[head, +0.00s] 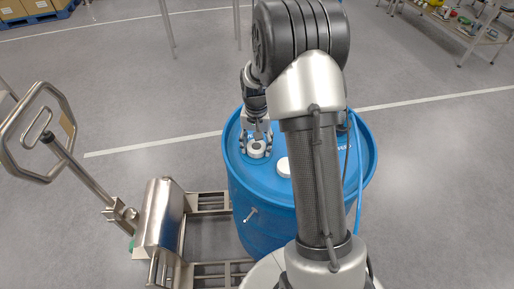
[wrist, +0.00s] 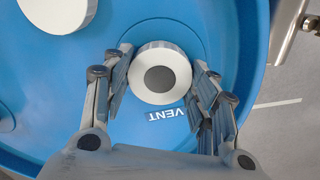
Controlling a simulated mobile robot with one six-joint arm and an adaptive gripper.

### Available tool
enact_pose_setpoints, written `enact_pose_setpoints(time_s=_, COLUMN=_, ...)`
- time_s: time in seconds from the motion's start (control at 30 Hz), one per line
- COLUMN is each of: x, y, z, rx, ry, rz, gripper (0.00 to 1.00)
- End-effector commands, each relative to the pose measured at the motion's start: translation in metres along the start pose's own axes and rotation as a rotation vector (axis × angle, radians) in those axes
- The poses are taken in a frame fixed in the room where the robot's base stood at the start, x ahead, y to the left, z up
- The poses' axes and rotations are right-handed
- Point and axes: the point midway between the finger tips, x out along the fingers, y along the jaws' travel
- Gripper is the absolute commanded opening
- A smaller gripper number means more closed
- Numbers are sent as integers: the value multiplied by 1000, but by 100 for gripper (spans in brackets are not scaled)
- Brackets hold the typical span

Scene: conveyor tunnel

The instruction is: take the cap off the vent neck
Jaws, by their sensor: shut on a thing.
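The vent cap (wrist: 160,57) is a round white cap with a dark grey centre, on the top of a blue drum (wrist: 80,120). The word VENT is printed on the drum beside it. In the head view the cap (head: 256,149) sits near the left part of the drum top (head: 300,133). My gripper (wrist: 160,75) is shut on the cap, with its fingers on two opposite sides. The neck is hidden under the cap. A larger white cap (wrist: 58,10) stands apart on the same drum top; the head view also shows it (head: 284,167).
A steel pallet truck (head: 160,222) with a looped handle stands left of the drum. A shelf (head: 460,30) with goods stands at the back right.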

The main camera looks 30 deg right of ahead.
Motion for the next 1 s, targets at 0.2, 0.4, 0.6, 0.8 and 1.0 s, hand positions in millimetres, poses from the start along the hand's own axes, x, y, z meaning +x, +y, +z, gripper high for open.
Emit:
enact_pose_setpoints(time_s=0.2, x=-1, y=0, z=0, rx=-199, ry=-1, rz=0, gripper=24)
enact_pose_setpoints(time_s=0.4, x=-1, y=0, z=0, rx=-421, ry=0, rz=0, gripper=24)
enact_pose_setpoints(time_s=0.6, x=0, y=0, z=0, rx=-453, ry=0, rz=0, gripper=24)
enact_pose_setpoints(time_s=0.8, x=0, y=0, z=0, rx=-487, ry=-1, rz=0, gripper=24)
enact_pose_setpoints(time_s=1.0, x=-1, y=0, z=0, rx=-747, ry=-1, rz=0, gripper=24)
